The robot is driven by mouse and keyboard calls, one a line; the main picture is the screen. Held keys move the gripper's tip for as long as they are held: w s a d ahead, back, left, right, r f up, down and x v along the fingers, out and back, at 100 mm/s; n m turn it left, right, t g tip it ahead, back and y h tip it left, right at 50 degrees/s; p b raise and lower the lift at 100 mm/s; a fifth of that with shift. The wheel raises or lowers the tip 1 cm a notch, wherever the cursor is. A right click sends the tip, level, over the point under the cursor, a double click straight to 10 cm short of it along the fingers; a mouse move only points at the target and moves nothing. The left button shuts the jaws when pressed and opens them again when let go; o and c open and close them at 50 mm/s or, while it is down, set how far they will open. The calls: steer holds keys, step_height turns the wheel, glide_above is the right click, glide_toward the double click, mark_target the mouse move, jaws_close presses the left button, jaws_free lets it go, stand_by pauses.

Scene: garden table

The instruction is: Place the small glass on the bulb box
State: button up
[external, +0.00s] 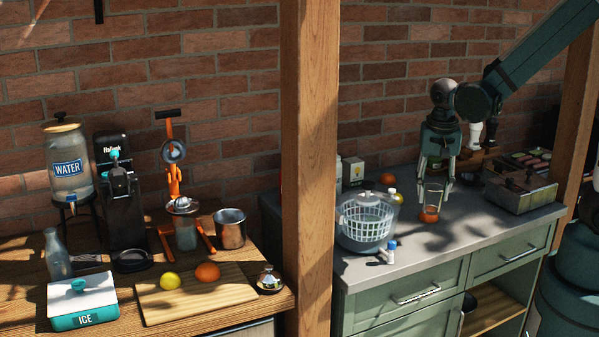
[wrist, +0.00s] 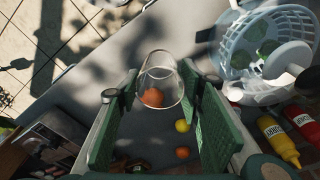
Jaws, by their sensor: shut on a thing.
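The small clear glass (external: 433,193) is held between the fingers of my gripper (external: 436,186), above the grey counter at the right. In the wrist view the glass (wrist: 160,66) sits between the tips of the two green fingers (wrist: 156,92). An orange round thing (external: 429,216) shows at the bottom of the glass; I cannot tell whether it is inside or behind it. The bulb box (external: 354,171), white with a yellow bulb picture, stands upright at the back of the counter, left of my gripper. I cannot make it out in the wrist view.
A salad spinner (external: 366,230) with a white basket stands left of my gripper. A small blue-capped bottle (external: 391,252) is in front. An orange (external: 388,179) and a lemon (external: 398,198) lie right of the box. A metal case (external: 520,190) stands right. A wooden post (external: 309,170) is left.

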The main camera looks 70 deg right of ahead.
steer(key=w+d+r, duration=0.3)
steer(key=w+d, duration=0.5)
steer(key=w, duration=0.1)
steer(key=w+d+r+p, duration=0.1)
steer(key=w+d+r, duration=0.2)
steer(key=w+d, duration=0.4)
steer(key=shift+w+d+r+m, duration=0.25)
steer(key=shift+w+d+m, duration=0.15)
steer(key=shift+w, duration=0.6)
steer(key=shift+m, duration=0.4)
steer(key=w+d+r, duration=0.1)
steer(key=w+d, duration=0.3)
steer(key=d, duration=0.2)
steer(key=w+d+r, duration=0.1)
steer(key=w+d, duration=0.4)
steer(key=d, duration=0.1)
steer(key=w+d+r+p, duration=0.1)
steer(key=w+d, duration=0.3)
steer(key=d, duration=0.2)
steer(key=shift+w+r, duration=0.2)
steer(key=shift+r, duration=0.05)
steer(key=shift+c, duration=0.2)
steer(key=shift+w+d, duration=0.35)
steer(key=shift+d, duration=0.3)
glide_above(353, 160)
step_height(353, 160, down, 6)
steer(key=shift+f, duration=0.1)
steer(key=shift+f+p, duration=0.3)
steer(key=shift+f, duration=1.55)
steer(key=shift+f, duration=0.2)
